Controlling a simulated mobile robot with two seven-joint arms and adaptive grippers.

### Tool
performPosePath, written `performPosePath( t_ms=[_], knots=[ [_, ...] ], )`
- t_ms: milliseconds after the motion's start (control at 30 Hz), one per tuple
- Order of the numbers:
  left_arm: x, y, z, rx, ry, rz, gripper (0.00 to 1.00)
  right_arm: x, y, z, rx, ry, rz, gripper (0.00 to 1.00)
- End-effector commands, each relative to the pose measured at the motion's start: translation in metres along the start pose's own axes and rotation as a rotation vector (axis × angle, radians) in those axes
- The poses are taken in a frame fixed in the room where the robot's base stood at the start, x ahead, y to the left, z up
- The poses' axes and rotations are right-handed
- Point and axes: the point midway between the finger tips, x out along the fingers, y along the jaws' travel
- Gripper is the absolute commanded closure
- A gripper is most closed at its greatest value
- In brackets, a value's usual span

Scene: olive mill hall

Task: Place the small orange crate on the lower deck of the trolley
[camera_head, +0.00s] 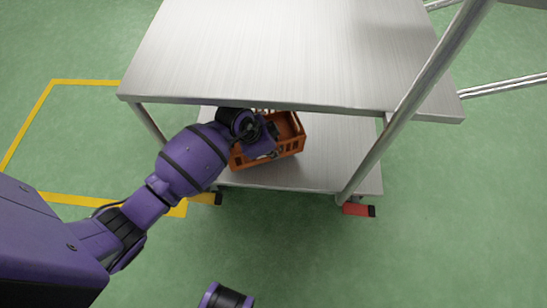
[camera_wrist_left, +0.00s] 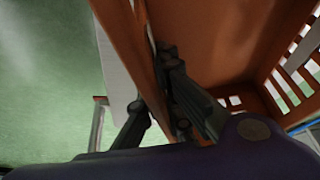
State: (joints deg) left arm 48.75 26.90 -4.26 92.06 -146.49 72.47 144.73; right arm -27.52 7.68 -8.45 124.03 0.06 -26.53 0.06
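The small orange crate (camera_head: 286,151) is at the lower deck (camera_head: 345,160) of the metal trolley, under the front edge of the upper deck. It sits slightly turned, inside the lower deck's outline; I cannot tell whether its base touches the deck. My left gripper (camera_head: 270,133) reaches in from the left at the crate's near-left side, its fingers partly hidden. In the left wrist view, the fingers (camera_wrist_left: 160,105) lie on both sides of an orange crate wall (camera_wrist_left: 148,65) and appear closed on it.
The upper deck (camera_head: 280,50) overhangs the crate and my left wrist closely. A trolley post (camera_head: 415,95) rises right of the crate. Casters with yellow (camera_head: 207,198) and red (camera_head: 357,210) parts stand at the front. Green floor is clear to the right.

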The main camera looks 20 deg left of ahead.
Motion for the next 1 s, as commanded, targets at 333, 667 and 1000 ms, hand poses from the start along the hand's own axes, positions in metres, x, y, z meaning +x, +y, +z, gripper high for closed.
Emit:
performPosePath(
  t_ms=[333,667,1000],
  knots=[
    [0.029,0.004,0.014,0.0,-0.004,0.004,1.0,0.022,0.001,0.005,-0.028,-0.013,-0.01,1.0],
    [0.032,0.004,0.016,-0.001,-0.004,0.005,0.81,0.019,0.001,0.006,-0.026,-0.015,-0.009,1.0],
    [0.032,0.004,0.016,-0.001,-0.005,0.005,0.77,0.016,0.001,0.014,-0.015,-0.03,-0.005,1.0]
  ],
)
